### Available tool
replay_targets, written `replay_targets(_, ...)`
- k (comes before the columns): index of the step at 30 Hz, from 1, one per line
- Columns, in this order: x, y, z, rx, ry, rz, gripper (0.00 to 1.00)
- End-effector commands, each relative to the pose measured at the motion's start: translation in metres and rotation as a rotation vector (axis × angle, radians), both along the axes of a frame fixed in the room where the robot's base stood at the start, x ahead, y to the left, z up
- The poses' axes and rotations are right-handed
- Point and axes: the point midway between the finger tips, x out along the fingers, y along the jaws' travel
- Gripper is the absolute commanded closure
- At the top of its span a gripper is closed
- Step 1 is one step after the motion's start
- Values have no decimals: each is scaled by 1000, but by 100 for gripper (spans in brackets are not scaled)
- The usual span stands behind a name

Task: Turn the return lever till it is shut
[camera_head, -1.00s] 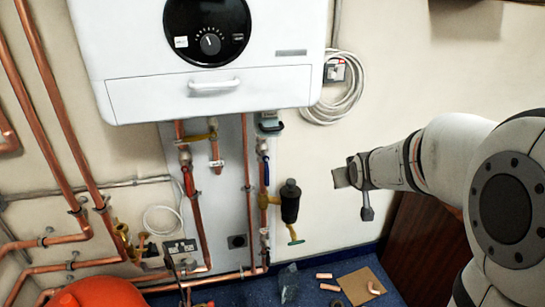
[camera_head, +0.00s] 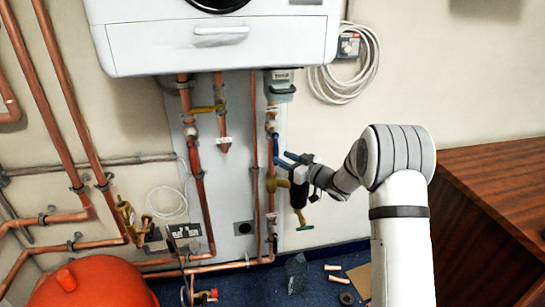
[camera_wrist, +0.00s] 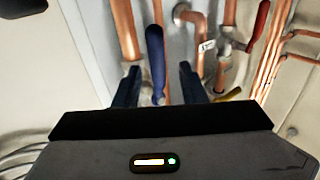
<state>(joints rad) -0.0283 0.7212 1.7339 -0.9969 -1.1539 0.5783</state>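A lever with a blue handle (camera_head: 276,148) sits on the copper pipe under the right side of the boiler. In the wrist view the blue lever (camera_wrist: 156,60) runs roughly along a copper pipe (camera_wrist: 124,30). My gripper (camera_head: 285,160) is at this lever. In the wrist view its two dark fingers (camera_wrist: 160,78) stand apart, with the blue handle between them and a gap visible on each side. A red-handled lever (camera_head: 194,158) is on the pipe to the left; it also shows in the wrist view (camera_wrist: 259,22). No label names the return lever legibly.
The white boiler (camera_head: 215,45) overhangs the pipes. A yellow handle (camera_head: 205,108) is between the pipes. An orange-red vessel (camera_head: 92,285) stands lower left, and a wooden cabinet (camera_head: 490,215) right.

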Motion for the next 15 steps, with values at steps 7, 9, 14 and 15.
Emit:
replay_targets(7,22,28,-1,-1,1,0,63)
replay_targets(9,25,32,-1,-1,0,-1,63)
replay_targets(14,28,34,0,-1,1,-3,63)
replay_targets(15,28,34,0,-1,1,-3,63)
